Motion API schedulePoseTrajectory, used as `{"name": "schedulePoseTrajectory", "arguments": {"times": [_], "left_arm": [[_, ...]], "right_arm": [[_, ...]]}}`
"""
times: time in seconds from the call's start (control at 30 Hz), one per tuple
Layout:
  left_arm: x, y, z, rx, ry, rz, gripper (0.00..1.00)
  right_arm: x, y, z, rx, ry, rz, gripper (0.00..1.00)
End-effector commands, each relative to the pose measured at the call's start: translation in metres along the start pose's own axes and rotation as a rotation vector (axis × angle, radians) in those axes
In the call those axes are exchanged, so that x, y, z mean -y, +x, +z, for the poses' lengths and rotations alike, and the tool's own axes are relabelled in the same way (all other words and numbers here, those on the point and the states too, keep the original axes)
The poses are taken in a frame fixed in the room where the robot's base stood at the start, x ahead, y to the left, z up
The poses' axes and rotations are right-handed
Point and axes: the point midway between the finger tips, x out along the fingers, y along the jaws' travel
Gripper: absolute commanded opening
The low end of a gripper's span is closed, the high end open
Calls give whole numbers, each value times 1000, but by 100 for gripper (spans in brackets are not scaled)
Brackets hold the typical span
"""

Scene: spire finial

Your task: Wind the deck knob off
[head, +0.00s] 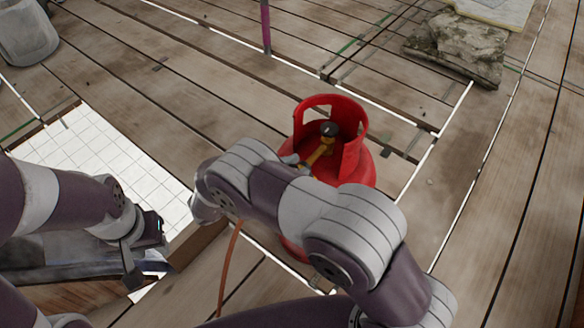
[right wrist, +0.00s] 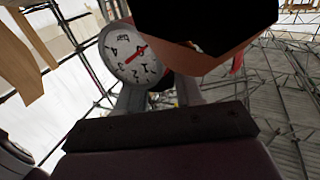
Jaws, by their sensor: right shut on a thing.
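A red gas cylinder (head: 358,166) with an open collar stands upright on the plank deck, partly behind my right arm. Inside its collar is a brass valve (head: 320,152) with a black round cap (head: 331,128). My right gripper (head: 291,159) reaches the cylinder's left side, mostly hidden by my own arm. In the right wrist view its fingers (right wrist: 160,92) are shut on a small dark part, which I take as the deck knob, mostly hidden. A white dial gauge (right wrist: 130,54) with a red needle is just beyond. My left gripper (head: 150,262) is at lower left, away from the cylinder.
A large black block with a tan side (right wrist: 205,25) fills the top of the right wrist view. White tiles (head: 110,165) lie at left. A grey stone block (head: 458,45) is at the upper right, and a purple post (head: 265,25) stands at the back. Deck right of the cylinder is clear.

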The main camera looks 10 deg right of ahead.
Motion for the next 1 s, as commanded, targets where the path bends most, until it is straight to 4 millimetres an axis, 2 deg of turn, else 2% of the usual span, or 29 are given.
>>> {"name": "schedulePoseTrajectory", "arguments": {"times": [0.2, 0.5, 1.0], "left_arm": [[0, 7, 1, 0, 0, 0, 38], [0, 13, 2, 0, 0, 0, 38], [0, 15, 2, 0, 0, 0, 38]], "right_arm": [[0, 1, 3, 1, 0, 174, 5], [0, 1, 2, -1, -2, 335, 5], [0, 1, 0, -3, -1, 403, 5]]}}
